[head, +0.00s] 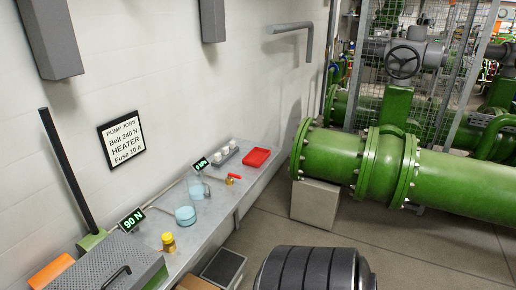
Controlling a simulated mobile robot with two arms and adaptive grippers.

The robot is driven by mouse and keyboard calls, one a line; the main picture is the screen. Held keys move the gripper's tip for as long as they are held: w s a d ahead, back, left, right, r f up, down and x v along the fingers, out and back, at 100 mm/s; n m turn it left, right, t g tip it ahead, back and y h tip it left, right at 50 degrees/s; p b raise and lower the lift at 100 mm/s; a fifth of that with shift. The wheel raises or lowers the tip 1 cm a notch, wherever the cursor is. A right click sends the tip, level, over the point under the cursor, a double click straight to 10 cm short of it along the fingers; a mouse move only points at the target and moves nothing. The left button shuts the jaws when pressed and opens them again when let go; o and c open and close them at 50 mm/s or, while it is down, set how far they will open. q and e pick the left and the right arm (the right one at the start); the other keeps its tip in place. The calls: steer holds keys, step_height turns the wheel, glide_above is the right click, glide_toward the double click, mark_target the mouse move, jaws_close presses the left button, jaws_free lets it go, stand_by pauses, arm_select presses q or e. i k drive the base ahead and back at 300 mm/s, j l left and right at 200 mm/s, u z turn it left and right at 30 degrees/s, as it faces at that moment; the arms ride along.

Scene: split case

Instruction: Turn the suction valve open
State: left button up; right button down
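A small valve with a red handle and brass-coloured body (232,179) is on the grey wall bench, beside a thin pipe and left of the red tray. A large grey handwheel (403,62) sits on a grey valve body above the green pipework at the upper right. No label in view says which of these is the suction valve. The angle of the small red handle is too small to read surely. Neither of my grippers shows in the head view.
The bench (222,212) carries a red tray (257,157), a clear jug with blue liquid (196,188), a blue-filled cup (185,215), a yellow bottle (168,242) and a grey toolbox (105,268). Green pipe (450,198) blocks the right.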

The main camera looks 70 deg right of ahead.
mark_target(230, 175)
steer(key=l+z, duration=0.25)
steer(key=z, duration=0.15)
steer(key=i+l+z, duration=0.15)
steer(key=z, duration=0.2)
steer(key=i+l+z, duration=0.1)
steer(key=l+z, duration=0.15)
steer(key=z, duration=0.15)
steer(key=i+l+z, duration=0.15)
steer(key=z, duration=0.25)
